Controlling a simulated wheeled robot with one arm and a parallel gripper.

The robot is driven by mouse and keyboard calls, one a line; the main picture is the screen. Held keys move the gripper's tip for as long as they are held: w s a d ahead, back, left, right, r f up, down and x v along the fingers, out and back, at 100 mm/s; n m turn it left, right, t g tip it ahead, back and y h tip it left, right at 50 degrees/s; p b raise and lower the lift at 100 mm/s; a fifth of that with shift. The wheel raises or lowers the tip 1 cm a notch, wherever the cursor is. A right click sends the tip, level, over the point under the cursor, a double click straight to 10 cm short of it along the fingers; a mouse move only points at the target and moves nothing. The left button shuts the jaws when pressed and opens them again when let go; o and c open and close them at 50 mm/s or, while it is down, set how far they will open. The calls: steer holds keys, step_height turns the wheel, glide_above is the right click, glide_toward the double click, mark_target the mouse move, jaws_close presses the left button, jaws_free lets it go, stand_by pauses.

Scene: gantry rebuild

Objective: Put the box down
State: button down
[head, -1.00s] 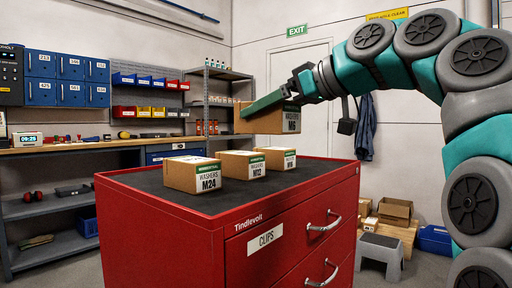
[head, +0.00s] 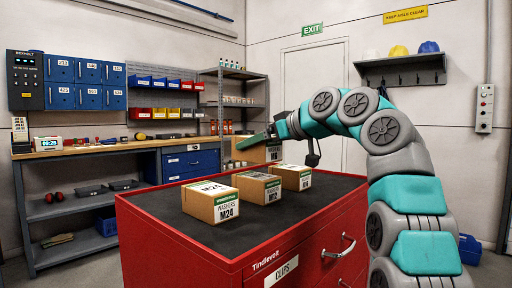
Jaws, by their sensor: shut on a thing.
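My gripper (head: 257,141) is shut on a brown cardboard box (head: 250,154) with a green-and-white label, its size marking too small to read surely. It holds the box beyond the far side of the row on the red cabinet's dark top (head: 172,200). I cannot tell whether the held box touches anything below; its lower part is partly hidden by the nearer boxes. Three similar boxes stand in a row on the top: the M24 box (head: 205,205) nearest, the M12 box (head: 256,190) in the middle, and a third box (head: 291,178) at the right.
The red drawer cabinet (head: 190,255) has bare top at the left and front of the row. A workbench (head: 120,150) with bins and a grey shelf unit (head: 238,90) stand behind. A wall shelf with helmets (head: 400,68) is at the upper right.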

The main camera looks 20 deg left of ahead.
mark_target(275, 150)
steer(key=shift+w+a+f, duration=0.2)
steer(key=shift+w+f, duration=0.05)
step_height(275, 150, down, 3)
steer(key=b, duration=0.3)
steer(key=shift+f+b, duration=0.15)
steer(key=shift+b, duration=0.2)
steer(key=shift+f, duration=0.15)
jaws_free()
steer(key=shift+r, duration=0.3)
steer(key=v, duration=1.2)
steer(key=shift+f+b, duration=0.1)
steer(key=shift+b, duration=0.25)
